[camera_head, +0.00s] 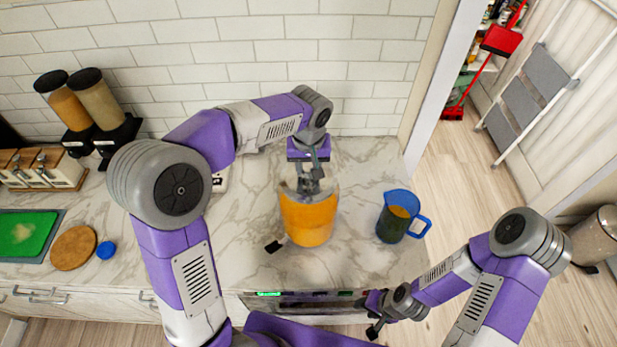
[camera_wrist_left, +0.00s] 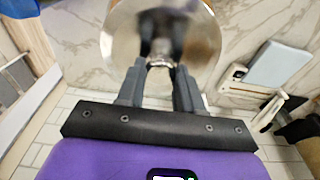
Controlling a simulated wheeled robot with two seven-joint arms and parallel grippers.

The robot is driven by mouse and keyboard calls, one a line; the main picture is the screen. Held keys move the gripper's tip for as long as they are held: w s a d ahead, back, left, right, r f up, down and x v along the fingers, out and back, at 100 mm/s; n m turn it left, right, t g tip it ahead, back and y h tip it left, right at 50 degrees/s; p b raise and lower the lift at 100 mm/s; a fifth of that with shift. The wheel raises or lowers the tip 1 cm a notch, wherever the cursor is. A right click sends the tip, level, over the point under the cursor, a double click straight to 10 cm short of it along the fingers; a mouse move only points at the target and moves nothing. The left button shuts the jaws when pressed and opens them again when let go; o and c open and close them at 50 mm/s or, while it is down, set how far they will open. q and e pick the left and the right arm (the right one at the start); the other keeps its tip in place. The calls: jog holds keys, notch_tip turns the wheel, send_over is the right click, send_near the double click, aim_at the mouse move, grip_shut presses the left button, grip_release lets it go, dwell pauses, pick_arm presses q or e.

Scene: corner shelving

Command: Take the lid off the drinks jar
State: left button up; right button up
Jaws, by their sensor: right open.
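The drinks jar (camera_head: 308,222), filled with orange drink, stands on the marble counter near the middle. Its shiny metal lid (camera_wrist_left: 120,45) fills the top of the left wrist view, with a small knob at its centre. My left gripper (camera_head: 311,185) points down over the jar from the back. In the left wrist view its two fingers (camera_wrist_left: 160,68) are on either side of the knob and look closed on it. I cannot tell whether the lid sits fully on the jar. My right gripper (camera_head: 374,318) is open and empty, low in front of the counter edge.
A blue jug (camera_head: 393,222) stands right of the jar. A dark tap or handle (camera_head: 274,246) shows at the jar's front left. Dispensers (camera_head: 98,100), a round wooden board (camera_head: 73,248) and a green cutting board (camera_head: 25,232) are at left. The wall closes the back.

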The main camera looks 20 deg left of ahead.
pick_arm(q)
grip_shut()
jog(key=shift+r, duration=0.1)
